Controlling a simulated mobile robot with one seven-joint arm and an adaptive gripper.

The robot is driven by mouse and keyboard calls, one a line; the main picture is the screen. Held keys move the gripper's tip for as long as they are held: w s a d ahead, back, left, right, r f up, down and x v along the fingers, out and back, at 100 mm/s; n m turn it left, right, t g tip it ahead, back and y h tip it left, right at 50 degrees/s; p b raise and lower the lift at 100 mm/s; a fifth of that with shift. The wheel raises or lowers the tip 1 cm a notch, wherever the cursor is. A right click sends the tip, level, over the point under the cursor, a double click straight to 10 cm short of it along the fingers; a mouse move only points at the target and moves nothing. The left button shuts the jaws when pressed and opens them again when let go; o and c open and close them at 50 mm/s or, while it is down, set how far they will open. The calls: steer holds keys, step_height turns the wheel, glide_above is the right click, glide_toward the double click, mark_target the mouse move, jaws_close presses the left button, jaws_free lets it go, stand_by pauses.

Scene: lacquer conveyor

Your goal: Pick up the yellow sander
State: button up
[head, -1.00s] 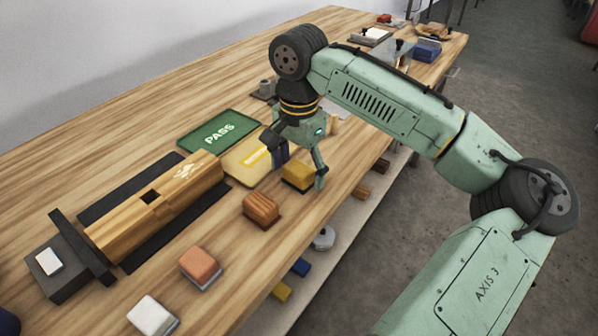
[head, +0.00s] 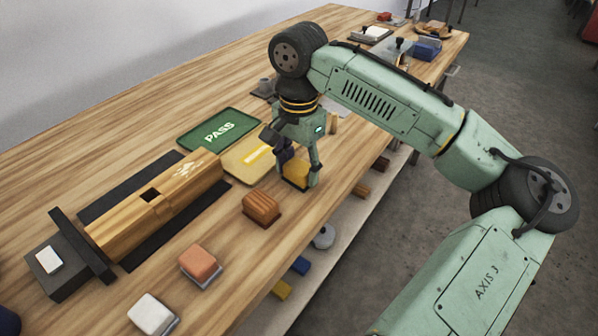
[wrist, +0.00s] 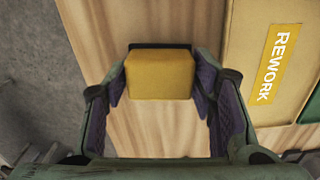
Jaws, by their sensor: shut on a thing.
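The yellow sander (head: 296,174) is a small yellow block on the wooden bench near its front edge. It also shows in the wrist view (wrist: 160,75), between two fingers with purple pads. My gripper (head: 299,167) points down over it and is shut on it, one finger on each side. The sander appears to be still at bench height; its underside is hidden.
A tan REWORK mat (head: 246,161) and a green PASS mat (head: 219,130) lie left of the sander. A brown block (head: 261,206), an orange block (head: 199,263) and a white block (head: 153,315) stand nearer. A lacquered wooden piece (head: 160,207) lies further left.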

mark_target(299, 166)
steer(key=shift+r, duration=0.1)
steer(key=shift+r, duration=0.45)
step_height(299, 166, up, 2)
steer(key=shift+r+b, duration=0.1)
steer(key=shift+b, duration=0.45)
steer(key=s+d+r+b, duration=0.1)
steer(key=s+d+b, duration=0.1)
steer(key=s+d, duration=0.8)
steer(key=shift+s+r+b, duration=0.35)
steer(key=shift+s, duration=0.9)
steer(key=o, duration=0.7)
steer(key=c, duration=0.5)
